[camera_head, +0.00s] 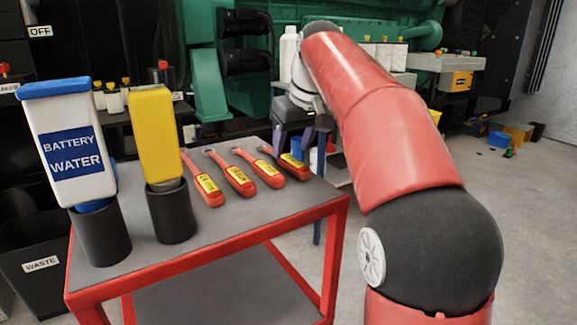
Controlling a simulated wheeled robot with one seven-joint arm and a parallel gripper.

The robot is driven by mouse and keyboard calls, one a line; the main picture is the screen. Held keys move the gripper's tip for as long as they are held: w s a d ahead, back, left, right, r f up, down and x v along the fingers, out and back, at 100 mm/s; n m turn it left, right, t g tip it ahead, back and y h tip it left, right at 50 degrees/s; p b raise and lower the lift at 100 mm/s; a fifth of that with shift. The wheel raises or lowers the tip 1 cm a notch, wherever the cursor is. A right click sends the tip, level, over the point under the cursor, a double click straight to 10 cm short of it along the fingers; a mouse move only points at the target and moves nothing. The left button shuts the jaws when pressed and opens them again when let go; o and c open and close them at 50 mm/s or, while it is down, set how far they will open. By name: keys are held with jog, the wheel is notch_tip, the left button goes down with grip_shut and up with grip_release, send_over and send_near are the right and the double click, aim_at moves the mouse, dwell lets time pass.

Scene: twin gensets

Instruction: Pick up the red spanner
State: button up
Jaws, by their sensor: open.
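Several spanners with red-orange handles and yellow labels lie side by side on the grey top of a red-framed cart (200,248). From left to right, I see a first spanner (206,187), a second spanner (236,178), a third spanner (264,171) and a rightmost spanner (291,165). They look alike in colour, and the labels are too small to read. My gripper (292,145) is open and points down beyond the rightmost spanners, near the cart's far right corner. My arm hides part of the area behind it. I cannot tell its exact height above the top.
A white "Battery Water" bottle (68,145) and a yellow bottle (154,137) stand in dark holders at the cart's left. Green machinery (210,85) rises behind. A waste bin (38,255) stands at lower left. The cart's front right top is bare.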

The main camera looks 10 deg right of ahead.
aim_at(290, 158)
jog(key=shift+b+x, duration=0.35)
jog(key=shift+x, duration=1.55)
jog(key=shift+d+f, duration=0.1)
jog(key=shift+f, duration=0.1)
jog(key=shift+c, duration=0.2)
grip_shut()
